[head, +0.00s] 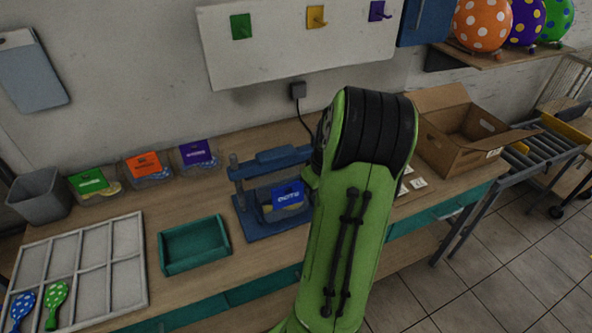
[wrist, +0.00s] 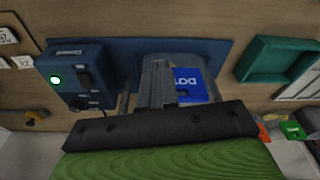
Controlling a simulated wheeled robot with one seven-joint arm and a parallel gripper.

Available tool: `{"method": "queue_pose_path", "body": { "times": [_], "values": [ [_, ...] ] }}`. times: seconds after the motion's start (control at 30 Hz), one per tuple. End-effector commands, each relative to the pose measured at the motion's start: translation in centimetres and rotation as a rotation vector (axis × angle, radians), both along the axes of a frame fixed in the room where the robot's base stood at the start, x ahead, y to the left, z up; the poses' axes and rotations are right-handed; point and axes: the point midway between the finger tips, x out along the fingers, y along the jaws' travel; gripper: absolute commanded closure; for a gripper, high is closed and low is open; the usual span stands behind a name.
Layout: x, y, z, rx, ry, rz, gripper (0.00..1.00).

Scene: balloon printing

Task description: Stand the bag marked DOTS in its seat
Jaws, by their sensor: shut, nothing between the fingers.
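In the head view my green arm hides my gripper. A pale rounded shape surrounds the bag's top in the wrist view; the bag's foot and seat are not clear.
Bags with green (head: 91,182), orange (head: 147,165) and purple (head: 197,153) labels stand along the wall. A teal tray (head: 163,256) and a white divided tray (head: 144,268) lie left of the press. A cardboard box (head: 455,158) stands at right.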

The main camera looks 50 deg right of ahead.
Motion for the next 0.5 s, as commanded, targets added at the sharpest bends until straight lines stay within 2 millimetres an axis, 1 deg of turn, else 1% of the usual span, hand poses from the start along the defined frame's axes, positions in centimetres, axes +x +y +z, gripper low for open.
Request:
{"method": "queue_pose_path", "body": {
  "times": [0.03, 0.3, 0.4, 0.5],
  "values": [
    [1.3, -0.4, 0.1, 0.0, -0.002, 0.007, 1.0],
    [6.9, -2.1, 0.1, 0.0, -0.001, 0.006, 1.0],
    [8.4, -2.6, 0.1, 0.0, 0.0, 0.004, 1.0],
    [8.3, -2.6, -1.2, 0.0, 0.002, 0.001, 1.0]
  ]
}}
